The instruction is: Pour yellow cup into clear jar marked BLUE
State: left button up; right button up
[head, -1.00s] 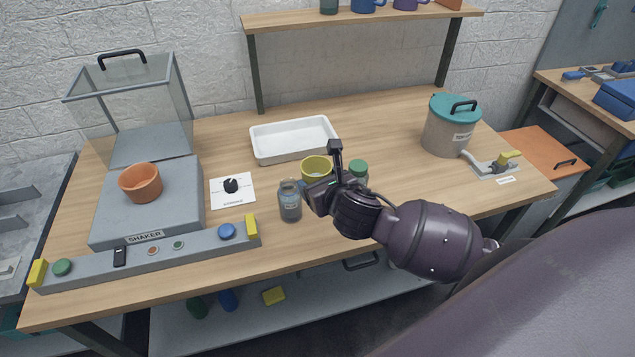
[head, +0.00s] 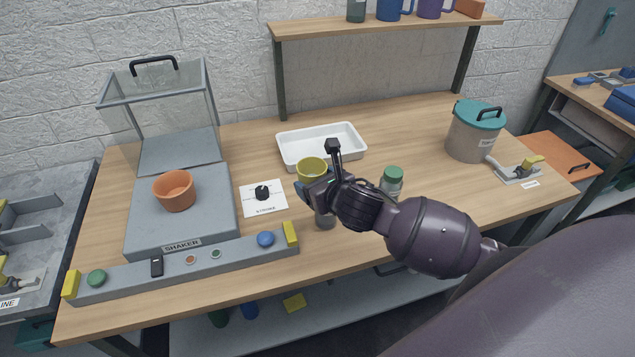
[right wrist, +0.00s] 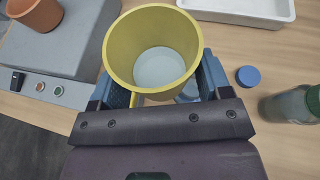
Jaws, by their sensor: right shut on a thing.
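My right gripper (head: 312,188) is shut on the yellow cup (head: 312,168), which it holds roughly upright above the table. In the right wrist view the yellow cup (right wrist: 125,50) shows from above, with a pale grey-white surface inside; I cannot tell whether that is its contents or its bottom. My left gripper is not in view.
A green-lidded jar (head: 391,182) stands right of my gripper. A blue lid (right wrist: 246,76) lies on the table. A white tray (head: 345,150) is behind. The shaker (head: 180,225) with an orange bowl (head: 174,190) is left; a teal-lidded bin (head: 476,132) is right.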

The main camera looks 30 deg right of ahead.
jog(key=shift+s+r+m+y, duration=0.1)
jog(key=shift+m+y, duration=0.2)
jog(key=shift+m, duration=0.1)
jog(key=shift+a+r+m+y, duration=0.25)
jog(key=shift+m+y, duration=0.15)
jog(key=shift+m, duration=0.2)
jog(key=shift+a+r+m+y, duration=0.2)
jog(key=shift+m+y, duration=0.2)
jog(key=shift+m, duration=0.2)
jog(key=shift+a+m+y+b, duration=0.1)
jog(key=shift+m+y+b, duration=0.35)
jog(key=shift+b, duration=0.25)
jog(key=shift+m+t+y+b, duration=0.25)
jog(key=shift+m+t+b, duration=0.05)
jog(key=shift+m+b, duration=0.3)
jog(key=shift+a+m+y+b, duration=0.1)
jog(key=shift+m+y+b, duration=0.3)
jog(key=shift+m+b, duration=0.4)
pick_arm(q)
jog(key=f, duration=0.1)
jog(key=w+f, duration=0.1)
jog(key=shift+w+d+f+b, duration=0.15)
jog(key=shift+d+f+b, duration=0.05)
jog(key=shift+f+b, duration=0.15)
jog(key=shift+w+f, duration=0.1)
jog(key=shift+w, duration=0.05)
pick_arm(e)
jog(key=shift+m+t, duration=0.3)
jog(key=shift+m, duration=0.05)
